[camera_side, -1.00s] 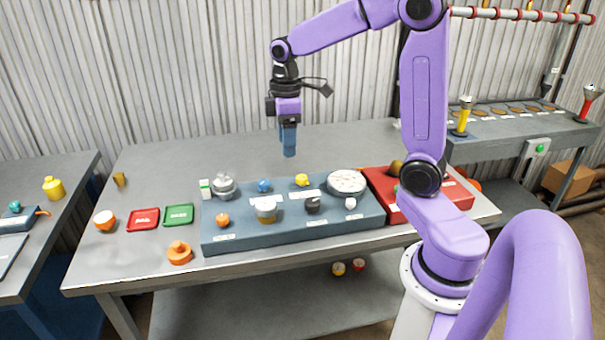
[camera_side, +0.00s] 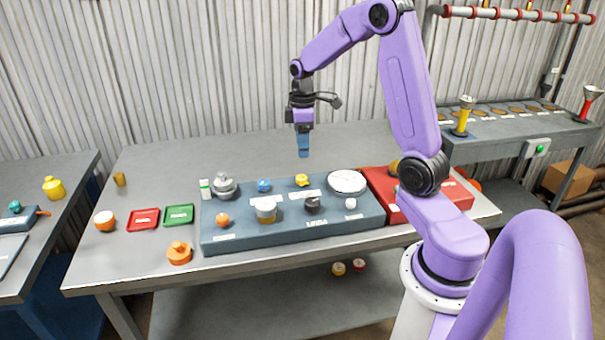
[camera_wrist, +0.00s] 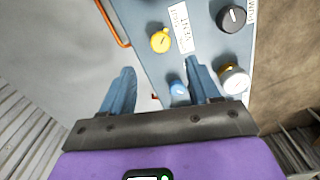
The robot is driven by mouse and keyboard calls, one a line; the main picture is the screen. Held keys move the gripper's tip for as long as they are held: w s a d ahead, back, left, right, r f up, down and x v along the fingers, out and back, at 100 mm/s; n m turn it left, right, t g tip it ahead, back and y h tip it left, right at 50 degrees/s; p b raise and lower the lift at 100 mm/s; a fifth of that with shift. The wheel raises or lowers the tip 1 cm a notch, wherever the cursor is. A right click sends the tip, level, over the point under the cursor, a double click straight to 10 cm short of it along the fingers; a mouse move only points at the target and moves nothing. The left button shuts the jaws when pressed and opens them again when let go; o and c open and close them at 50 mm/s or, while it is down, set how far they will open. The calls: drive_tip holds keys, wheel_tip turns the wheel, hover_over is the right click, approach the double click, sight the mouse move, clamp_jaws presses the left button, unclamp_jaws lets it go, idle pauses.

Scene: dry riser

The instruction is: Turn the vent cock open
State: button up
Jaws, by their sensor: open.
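The vent cock appears to be the small yellow knob (camera_side: 302,180) on the back row of the blue-grey panel (camera_side: 230,238). In the wrist view the yellow knob (camera_wrist: 160,40) sits beside a white label (camera_wrist: 183,28) that seems to read VENT. A small handle points out from it toward the label. My gripper (camera_side: 303,155) hangs above the back edge of the panel, fingers down, almost over the yellow knob and clear of it. In the wrist view my gripper (camera_wrist: 162,78) is open and empty, with the yellow knob beyond the fingertips.
A blue knob (camera_side: 264,185) stands left of the yellow one; a white dial (camera_side: 347,181) lies to its right. A red box (camera_side: 440,203) is farther right. The table (camera_side: 270,148) behind is clear.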

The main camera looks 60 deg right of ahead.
sight(303, 177)
wheel_tip(303, 177, down, 10)
drive_tip(key=shift+f, duration=0.1)
drive_tip(key=shift+c, duration=0.2)
drive_tip(key=c, duration=1)
